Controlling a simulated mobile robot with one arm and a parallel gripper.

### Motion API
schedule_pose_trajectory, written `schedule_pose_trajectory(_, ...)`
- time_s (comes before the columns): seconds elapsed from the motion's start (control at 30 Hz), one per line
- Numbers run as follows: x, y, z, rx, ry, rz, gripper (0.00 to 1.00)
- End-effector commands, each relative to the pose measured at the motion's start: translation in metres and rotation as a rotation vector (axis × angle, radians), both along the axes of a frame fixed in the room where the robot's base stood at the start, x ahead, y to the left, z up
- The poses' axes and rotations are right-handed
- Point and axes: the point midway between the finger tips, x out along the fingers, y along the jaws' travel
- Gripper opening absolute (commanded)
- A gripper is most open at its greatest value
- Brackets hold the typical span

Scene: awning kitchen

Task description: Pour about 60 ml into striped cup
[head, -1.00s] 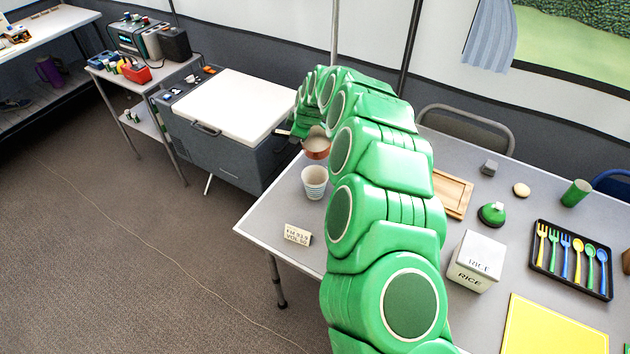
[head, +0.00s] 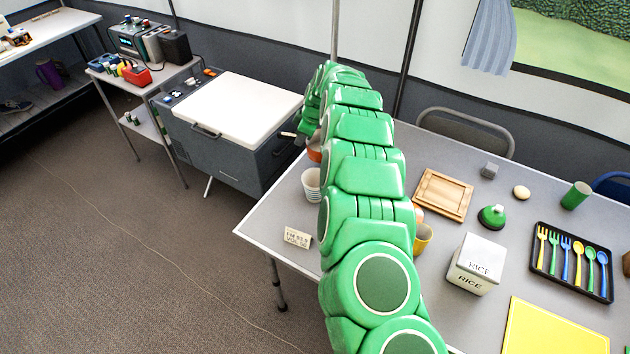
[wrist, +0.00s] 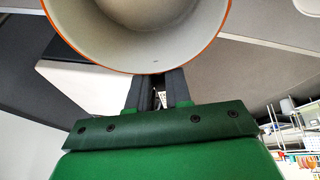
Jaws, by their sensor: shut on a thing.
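The striped cup (head: 311,184), white with bluish bands, stands near the table's left edge in the head view, its right side hidden by my arm. A small copper-orange pan (head: 314,150) with a pale inside is just behind it and mostly hidden by my arm. In the wrist view the pan (wrist: 150,30) fills the top, showing its orange rim and cream inside. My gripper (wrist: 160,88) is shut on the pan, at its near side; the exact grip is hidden. I cannot tell any liquid in the pan or the cup's contents.
A small label card (head: 297,237) stands in front of the cup. A yellow cup (head: 422,238) is right of my arm, with a wooden board (head: 443,195), a rice box (head: 476,264) and a cutlery tray (head: 572,262) beyond. A white-lidded cooler (head: 243,112) stands left of the table.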

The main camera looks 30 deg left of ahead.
Motion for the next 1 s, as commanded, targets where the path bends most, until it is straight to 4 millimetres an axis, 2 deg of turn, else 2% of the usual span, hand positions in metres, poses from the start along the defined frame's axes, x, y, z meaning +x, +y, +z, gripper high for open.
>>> schedule_pose_trajectory(0.6,0.017,-0.005,-0.007,-0.028,0.085,-0.003,0.00)
schedule_pose_trajectory(1.0,0.021,-0.007,-0.011,-0.039,0.122,-0.001,0.00)
